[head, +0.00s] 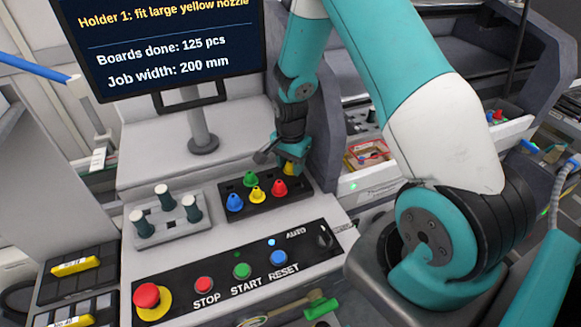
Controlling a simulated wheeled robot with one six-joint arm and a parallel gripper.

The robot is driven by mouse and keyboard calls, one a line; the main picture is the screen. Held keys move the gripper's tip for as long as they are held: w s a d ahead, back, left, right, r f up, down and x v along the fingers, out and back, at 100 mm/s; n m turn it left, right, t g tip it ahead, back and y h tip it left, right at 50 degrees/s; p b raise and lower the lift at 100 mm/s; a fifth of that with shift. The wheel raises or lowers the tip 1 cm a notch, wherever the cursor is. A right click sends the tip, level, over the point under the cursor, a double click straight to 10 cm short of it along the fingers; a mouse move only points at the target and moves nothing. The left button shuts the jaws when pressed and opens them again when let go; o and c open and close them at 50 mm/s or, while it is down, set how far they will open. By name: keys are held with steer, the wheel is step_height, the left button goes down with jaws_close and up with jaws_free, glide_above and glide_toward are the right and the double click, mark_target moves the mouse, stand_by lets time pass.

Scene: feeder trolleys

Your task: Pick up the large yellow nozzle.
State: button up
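A black nozzle rack (262,206) stands on the grey machine top, in the middle of the head view. A yellow nozzle (290,168), partly covered by my gripper, shows at its far right end. A smaller yellow nozzle (257,194) stands among the blue nozzle (235,202), the green nozzle (249,179) and the red nozzle (279,188). My gripper (279,161) is at the rack's far right end, right at the partly covered yellow nozzle. Whether its fingers touch the nozzle, and how far apart they are, I cannot tell.
A grey holder block (173,232) with several dark pegs stands left of the rack. A screen (165,48) on a stand (201,132) rises behind. A button panel (235,275) lies in front. A dark grey side wall (326,130) stands close right of my gripper.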

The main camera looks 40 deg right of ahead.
steer(key=shift+c, duration=0.7)
steer(key=shift+r, duration=0.5)
step_height(320, 180, up, 27)
steer(key=b, duration=0.4)
